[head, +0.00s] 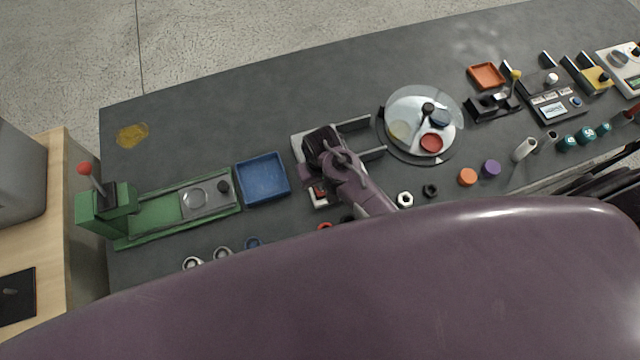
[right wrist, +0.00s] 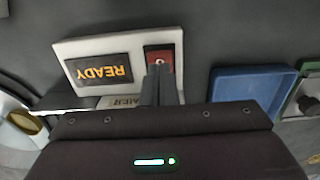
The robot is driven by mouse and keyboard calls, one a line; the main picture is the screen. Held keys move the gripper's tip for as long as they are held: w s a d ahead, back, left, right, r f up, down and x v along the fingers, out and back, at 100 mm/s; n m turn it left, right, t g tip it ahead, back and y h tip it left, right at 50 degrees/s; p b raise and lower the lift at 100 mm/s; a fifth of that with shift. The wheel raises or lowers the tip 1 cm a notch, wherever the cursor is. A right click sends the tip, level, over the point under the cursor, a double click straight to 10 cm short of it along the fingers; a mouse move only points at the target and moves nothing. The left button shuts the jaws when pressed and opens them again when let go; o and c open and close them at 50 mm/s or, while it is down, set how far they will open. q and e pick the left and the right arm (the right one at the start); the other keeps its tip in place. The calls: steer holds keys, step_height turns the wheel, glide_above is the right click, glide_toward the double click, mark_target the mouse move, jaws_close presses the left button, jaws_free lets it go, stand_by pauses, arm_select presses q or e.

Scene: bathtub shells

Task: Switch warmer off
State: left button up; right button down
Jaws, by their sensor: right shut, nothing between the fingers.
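The warmer is a white box (right wrist: 88,48) with a dark display (right wrist: 100,72) that reads READY in orange, upside down in the right wrist view. Its red rocker switch (right wrist: 170,52) sits beside the display. In the head view only part of the warmer (head: 319,202) shows below my right arm. My right gripper (right wrist: 161,72) is shut and empty, its fingertips right at the near edge of the switch. Whether they touch it I cannot tell. In the head view the gripper (head: 322,148) hides much of the warmer. My left gripper is not in view.
A blue tray (head: 263,178) lies just left of the warmer, with a green press (head: 155,215) beyond it. A round glass-like plate (head: 398,148) with small pots stands to the right. Nuts and caps (head: 405,199) lie along the front.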

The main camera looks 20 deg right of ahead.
steer(key=shift+s+f+b, duration=0.1)
steer(key=shift+f+b, duration=0.35)
steer(key=shift+f, duration=0.45)
step_height(320, 180, up, 3)
steer(key=p, duration=0.3)
steer(key=shift+f, duration=0.1)
steer(key=shift+r, duration=2.15)
steer(key=shift+f, duration=0.1)
